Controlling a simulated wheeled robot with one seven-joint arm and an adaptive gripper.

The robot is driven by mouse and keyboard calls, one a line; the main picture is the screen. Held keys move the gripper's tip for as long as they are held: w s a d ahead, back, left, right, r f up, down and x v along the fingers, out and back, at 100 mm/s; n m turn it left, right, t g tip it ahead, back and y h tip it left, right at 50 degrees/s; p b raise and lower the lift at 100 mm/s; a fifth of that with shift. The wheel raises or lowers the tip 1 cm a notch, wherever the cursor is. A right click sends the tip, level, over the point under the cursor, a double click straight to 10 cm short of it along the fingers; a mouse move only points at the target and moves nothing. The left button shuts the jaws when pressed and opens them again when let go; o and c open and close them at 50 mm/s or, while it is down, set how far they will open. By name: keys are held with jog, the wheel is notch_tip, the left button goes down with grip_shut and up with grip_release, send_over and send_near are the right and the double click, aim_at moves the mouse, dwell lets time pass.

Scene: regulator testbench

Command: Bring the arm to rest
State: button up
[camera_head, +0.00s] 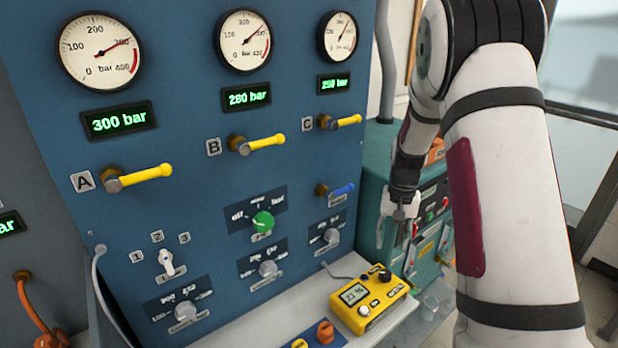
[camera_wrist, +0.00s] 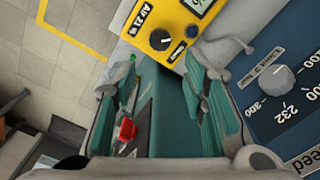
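My arm (camera_head: 505,200) comes down along the right side of the camera_head view. It folds back toward the panel, with its wrist pointing down. My gripper (camera_head: 402,213) hangs in front of the teal cabinet (camera_head: 378,165), right of the blue panel. In the wrist view my gripper (camera_wrist: 160,85) has its two fingers well apart, with nothing seen held between them. The teal cabinet surface and a red knob (camera_wrist: 127,130) show beyond the fingers. Contact with the cabinet cannot be told.
The blue panel (camera_head: 200,120) carries gauges, yellow levers A (camera_head: 140,177), B (camera_head: 260,143) and C (camera_head: 343,122), a blue lever (camera_head: 340,190) and a green knob (camera_head: 262,222). A yellow meter (camera_head: 370,300) lies on the ledge below my gripper. Open floor (camera_wrist: 65,80) shows in the wrist view.

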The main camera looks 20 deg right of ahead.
jog(key=s+a+r+n+t, duration=0.1)
jog(key=s+a+r+n, duration=0.1)
jog(key=s+a+r, duration=0.5)
jog(key=s+a+r+n+t, duration=0.1)
jog(key=a+r, duration=0.3)
jog(key=r, duration=0.6)
jog(key=s+a+r+n+t, duration=0.1)
jog(key=s+a+r+n, duration=0.1)
jog(key=s, duration=0.7)
jog(key=s+a+r+n+t, duration=0.2)
jog(key=s+a+r, duration=0.2)
jog(key=s+a, duration=0.2)
jog(key=s, duration=0.2)
jog(key=shift+s+a+r, duration=0.35)
jog(key=shift+r, duration=0.05)
jog(key=shift+c, duration=0.7)
jog(key=shift+a, duration=0.15)
